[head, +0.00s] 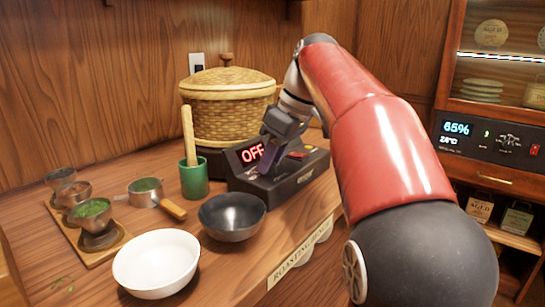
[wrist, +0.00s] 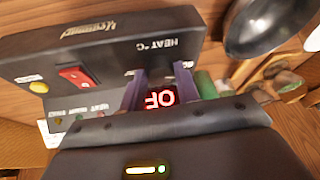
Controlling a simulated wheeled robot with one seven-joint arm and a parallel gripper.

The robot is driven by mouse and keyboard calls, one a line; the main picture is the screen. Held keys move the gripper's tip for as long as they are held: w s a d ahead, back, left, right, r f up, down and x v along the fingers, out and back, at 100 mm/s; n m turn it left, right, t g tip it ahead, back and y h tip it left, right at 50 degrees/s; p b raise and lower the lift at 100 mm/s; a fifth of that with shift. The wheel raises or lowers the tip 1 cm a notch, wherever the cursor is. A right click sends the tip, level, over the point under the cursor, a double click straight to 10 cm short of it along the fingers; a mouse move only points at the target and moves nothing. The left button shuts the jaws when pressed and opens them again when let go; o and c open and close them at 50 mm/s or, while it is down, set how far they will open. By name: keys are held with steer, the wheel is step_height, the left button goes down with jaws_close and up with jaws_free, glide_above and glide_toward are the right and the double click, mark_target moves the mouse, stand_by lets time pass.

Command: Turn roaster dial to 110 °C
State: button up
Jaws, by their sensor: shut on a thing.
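The roaster (head: 292,184) is a dark box on the counter, with the woven basket behind it. Its red display (head: 250,154) reads OFF; the wrist view shows part of the same lettering (wrist: 160,99) upside down between my fingers. My gripper (head: 264,168) points down onto the front of the roaster. In the wrist view the two purple fingers (wrist: 160,80) stand at the HEAT °C marking (wrist: 158,45). They are shut on the dial, which is itself mostly hidden by the fingers and the gripper body. A red switch (wrist: 76,76) and a yellow button (wrist: 38,87) sit beside it on the panel.
A dark bowl (head: 232,217) stands close in front of the roaster, and a white bowl (head: 156,264) is nearer. A green cup with a pestle (head: 194,178) and a strainer (head: 146,193) are to the left. A lidded woven basket (head: 228,112) stands behind.

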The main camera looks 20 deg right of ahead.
steer(key=m, duration=0.2)
steer(key=m+t+h, duration=0.1)
steer(key=m, duration=0.1)
steer(key=m+h, duration=0.1)
steer(key=m, duration=0.2)
steer(key=shift+s+a+t, duration=0.2)
steer(key=shift+a+t, duration=0.05)
steer(key=shift+t, duration=0.15)
steer(key=m+h, duration=0.1)
steer(key=m, duration=0.1)
steer(key=m+h, duration=0.1)
steer(key=m, duration=0.3)
steer(key=shift+a+h, duration=0.3)
steer(key=shift+h, duration=0.1)
steer(key=m+h, duration=0.1)
steer(key=m, duration=0.4)
steer(key=shift+w+a+m+g+h, duration=0.1)
steer(key=shift+a+m+g+h, duration=0.1)
steer(key=shift+m+g+h, duration=0.15)
steer(key=m, duration=0.2)
steer(key=m+g+h, duration=0.1)
steer(key=m, duration=0.1)
steer(key=shift+w+a+m+g, duration=0.1)
steer(key=shift+w+m+g, duration=0.05)
steer(key=shift+m+g, duration=0.15)
steer(key=shift+m+h, duration=0.25)
steer(key=o, duration=0.7)
